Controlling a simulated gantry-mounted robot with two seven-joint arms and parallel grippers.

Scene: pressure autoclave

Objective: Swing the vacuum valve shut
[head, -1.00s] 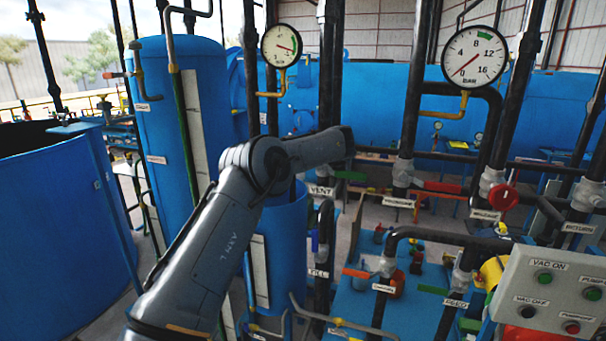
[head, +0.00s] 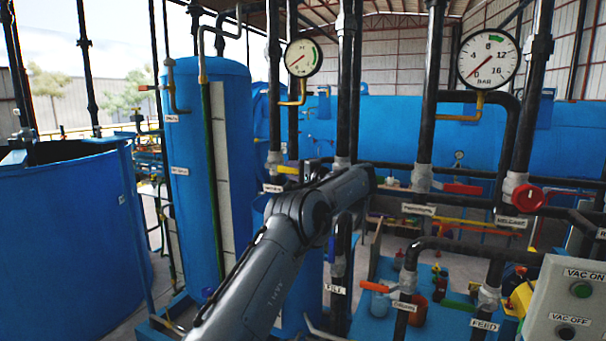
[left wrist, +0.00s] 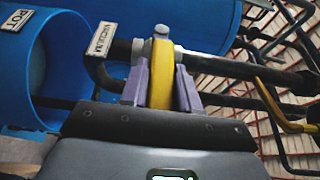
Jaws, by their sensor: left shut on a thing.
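The vacuum valve's yellow handle (left wrist: 161,75) stands between the two purple fingers of my left gripper (left wrist: 161,88) in the left wrist view. The fingers are shut on it, one on each side. A VACUUM label (left wrist: 103,38) sits on the dark pipe beside the handle. In the head view my left arm reaches to the pipe, and the yellow handle (head: 288,170) shows just left of the gripper (head: 308,170). The arm's end hides part of the gripper and valve there. My right gripper is not in view.
A round gauge (head: 303,57) stands above the valve. Black pipes rise close to my arm. An orange-handled valve (head: 377,287), a red-handled valve (head: 463,189) and a grey button panel (head: 572,305) are to the right. A blue tank (head: 215,180) stands left.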

